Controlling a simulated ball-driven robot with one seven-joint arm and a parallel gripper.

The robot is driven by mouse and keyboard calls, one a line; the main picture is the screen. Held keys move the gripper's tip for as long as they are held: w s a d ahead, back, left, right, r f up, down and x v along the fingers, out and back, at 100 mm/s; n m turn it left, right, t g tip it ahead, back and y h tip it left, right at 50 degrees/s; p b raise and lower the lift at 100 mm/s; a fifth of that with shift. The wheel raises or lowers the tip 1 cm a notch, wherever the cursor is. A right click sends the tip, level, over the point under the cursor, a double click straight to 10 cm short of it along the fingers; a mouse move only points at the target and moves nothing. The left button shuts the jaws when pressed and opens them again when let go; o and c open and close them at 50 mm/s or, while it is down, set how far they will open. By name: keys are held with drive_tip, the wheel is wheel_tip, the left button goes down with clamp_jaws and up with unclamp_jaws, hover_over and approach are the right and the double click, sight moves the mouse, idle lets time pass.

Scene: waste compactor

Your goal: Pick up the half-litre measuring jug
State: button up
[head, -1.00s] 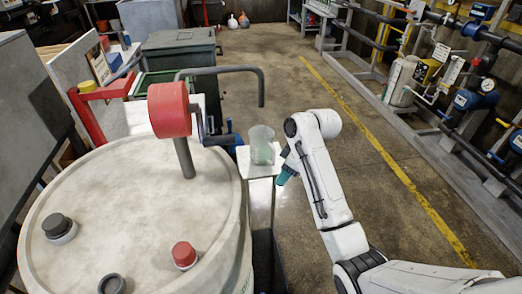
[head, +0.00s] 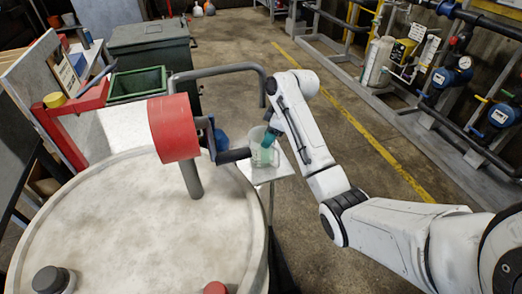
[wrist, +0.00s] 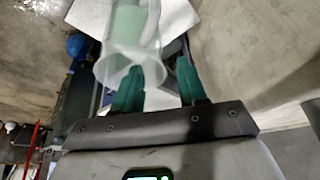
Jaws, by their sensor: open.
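The measuring jug (head: 255,150) is a clear, pale, upright vessel on a small white stand (head: 280,172) beside the large round drum. In the wrist view the jug (wrist: 117,60) is at upper left, its open rim towards the camera. My gripper (head: 267,149) is at the jug, its teal fingers partly overlapping it in the head view. In the wrist view my gripper (wrist: 160,68) is open. The left finger overlaps the jug's rim and the right finger is apart from it. I cannot tell whether the left finger is inside the jug or touching it.
The large pale drum (head: 120,220) fills the lower left. A red cylinder (head: 174,128) and a grey bent pipe (head: 225,69) stand close to the jug. A green bin (head: 137,85) is behind. Open floor (head: 340,130) lies to the right, before pipework.

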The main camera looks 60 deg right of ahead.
sight(266, 151)
drive_tip(key=p+x, duration=0.1)
drive_tip(key=x, duration=0.7)
drive_tip(key=shift+w+d, duration=0.15)
drive_tip(key=shift+w, duration=0.05)
clamp_jaws()
drive_tip(key=shift+r, duration=0.1)
